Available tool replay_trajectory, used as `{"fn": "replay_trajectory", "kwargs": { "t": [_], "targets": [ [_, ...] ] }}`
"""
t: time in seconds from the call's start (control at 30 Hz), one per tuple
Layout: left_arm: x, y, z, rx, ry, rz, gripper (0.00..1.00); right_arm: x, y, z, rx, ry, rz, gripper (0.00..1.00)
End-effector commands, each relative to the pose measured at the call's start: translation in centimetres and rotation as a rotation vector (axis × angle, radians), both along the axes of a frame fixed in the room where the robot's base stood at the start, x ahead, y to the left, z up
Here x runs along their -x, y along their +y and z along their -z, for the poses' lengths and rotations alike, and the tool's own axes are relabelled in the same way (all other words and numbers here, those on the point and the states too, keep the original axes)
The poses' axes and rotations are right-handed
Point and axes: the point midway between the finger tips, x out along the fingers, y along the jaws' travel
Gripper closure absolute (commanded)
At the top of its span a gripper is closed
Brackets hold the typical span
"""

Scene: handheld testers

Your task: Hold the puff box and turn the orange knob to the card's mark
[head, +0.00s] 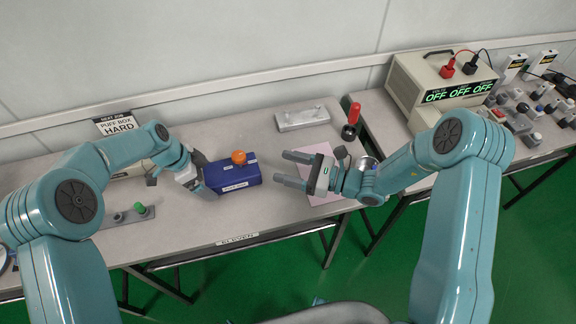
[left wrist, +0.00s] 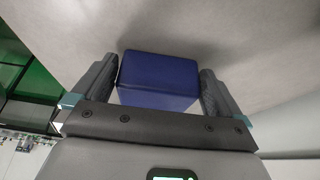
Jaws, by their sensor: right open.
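The puff box (head: 232,178) is a dark blue box with white labels and an orange knob (head: 238,157) on top. It stands upright at the table's middle; I cannot tell whether it is lifted. My left gripper (head: 201,175) is at its left end. In the left wrist view the blue box (left wrist: 158,75) sits between the two fingers (left wrist: 160,88), which appear closed against its sides. The knob's pointer is too small to read. The card (head: 116,123) at the back left reads "PUFF BOX HARD". My right gripper (head: 280,168) is open and empty, right of the box.
A pink sheet (head: 316,194) lies under my right gripper. A strip with a green knob (head: 127,216) lies front left. A beige power unit (head: 440,85) and several small parts are at right.

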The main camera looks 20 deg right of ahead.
Motion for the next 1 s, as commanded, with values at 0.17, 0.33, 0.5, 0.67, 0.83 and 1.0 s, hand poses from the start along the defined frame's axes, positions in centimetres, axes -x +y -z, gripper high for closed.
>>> {"fn": "replay_trajectory", "kwargs": {
  "t": [0.17,0.33,0.5,0.67,0.83,1.0],
  "targets": [
    [0.0,0.2,-0.6,0.000,-0.002,-0.001,0.00,0.0,0.0,0.0,0.000,0.000,0.000,0.35],
    [0.0,1.4,-3.4,0.000,-0.005,-0.002,0.00,0.0,0.0,0.0,0.000,0.000,0.000,0.35],
    [0.0,2.9,-7.1,0.000,-0.005,-0.002,0.00,0.0,0.0,0.0,0.000,0.000,0.000,0.35],
    [0.1,4.0,-9.7,0.000,-0.003,-0.001,0.00,0.0,0.0,0.0,0.000,0.000,0.000,0.35],
    [0.2,4.5,-11.0,0.000,0.000,0.000,0.00,0.0,0.0,0.0,0.000,0.000,0.000,0.35],
    [0.2,4.6,-11.1,0.000,0.000,0.000,0.00,0.0,0.0,0.0,0.000,0.000,0.000,0.35]
  ]
}}
